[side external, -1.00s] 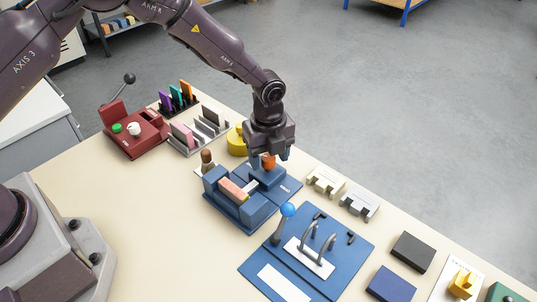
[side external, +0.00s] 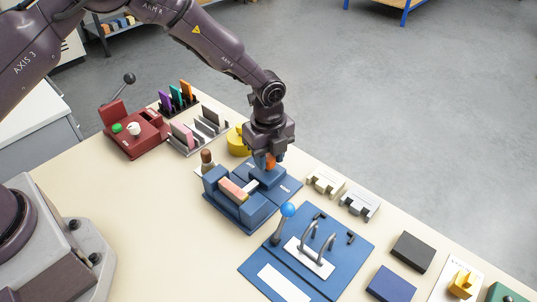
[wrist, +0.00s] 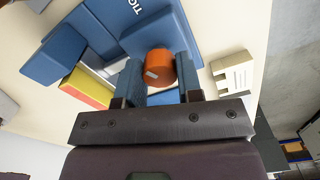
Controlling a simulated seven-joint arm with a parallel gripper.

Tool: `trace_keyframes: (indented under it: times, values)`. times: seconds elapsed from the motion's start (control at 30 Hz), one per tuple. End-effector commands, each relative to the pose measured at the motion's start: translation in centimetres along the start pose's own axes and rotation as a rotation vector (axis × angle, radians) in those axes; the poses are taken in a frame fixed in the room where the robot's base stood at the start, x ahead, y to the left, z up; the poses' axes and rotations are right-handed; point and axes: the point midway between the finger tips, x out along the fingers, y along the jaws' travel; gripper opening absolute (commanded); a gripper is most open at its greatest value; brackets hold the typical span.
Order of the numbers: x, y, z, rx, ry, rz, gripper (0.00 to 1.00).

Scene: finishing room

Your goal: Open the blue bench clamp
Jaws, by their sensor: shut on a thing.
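The blue bench clamp (side external: 238,212) stands on the bench below my gripper. A pink-topped block (side external: 233,190) lies in its trough; in the wrist view the block shows red and yellow faces (wrist: 87,88). The clamp's orange knob (wrist: 158,63) has a pale mark on its side. My gripper (wrist: 160,75) points down and is shut on the orange knob, one finger on each side. In the side view the knob (side external: 270,161) is partly hidden by the fingers. A pale metal strip (side external: 250,186) shows between the block and the clamp's blue block on the knob side.
A blue board with a blue-ball lever (side external: 288,209) and grey hoops stands close in front. Pale notched blocks (side external: 325,180) lie to the right. A brown-topped peg (side external: 207,158), a yellow round piece (side external: 237,142) and a red fixture (side external: 135,132) stand behind and left. The near-left bench is clear.

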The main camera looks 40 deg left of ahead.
Motion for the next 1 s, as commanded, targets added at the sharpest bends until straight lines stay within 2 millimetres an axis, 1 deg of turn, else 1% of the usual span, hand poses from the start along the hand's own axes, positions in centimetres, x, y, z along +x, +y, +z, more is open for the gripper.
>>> trace_keyframes:
  times: [0.17,1.0]
  values:
    - [-0.05,-0.01,0.01,-0.137,-0.001,0.000,0.10]
    - [-0.08,0.01,0.05,-0.936,-0.001,0.000,0.10]
